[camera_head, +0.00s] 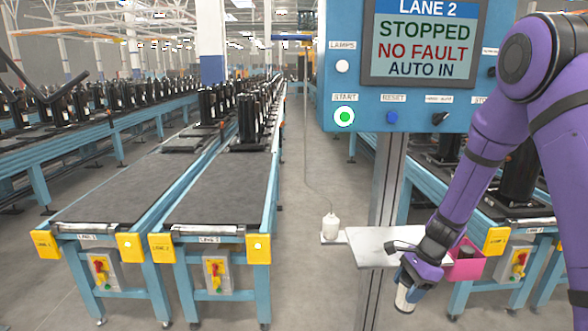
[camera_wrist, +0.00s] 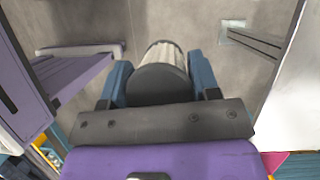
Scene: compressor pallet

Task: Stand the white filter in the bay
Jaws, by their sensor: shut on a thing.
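My gripper (camera_head: 407,284) hangs low in front of the shelf, at the lower right of the head view. Its blue fingers (camera_wrist: 160,85) are shut on the white filter (camera_head: 404,298), a pale cylinder that sticks out below them, slightly tilted. In the wrist view the filter (camera_wrist: 163,56) sits between the two fingers, with a dark round end facing the camera and a ribbed pale side beyond. The filter is clear of the shelf, over the floor. I cannot make out the bay in either view.
A grey shelf (camera_head: 372,246) juts from the control post, with a white bottle-like thing (camera_head: 331,226) at its left end. A pink bin (camera_head: 466,268) with dark contents is right of my gripper. The lane screen (camera_head: 422,40) reads stopped. Conveyors (camera_head: 215,190) stand left; floor between is clear.

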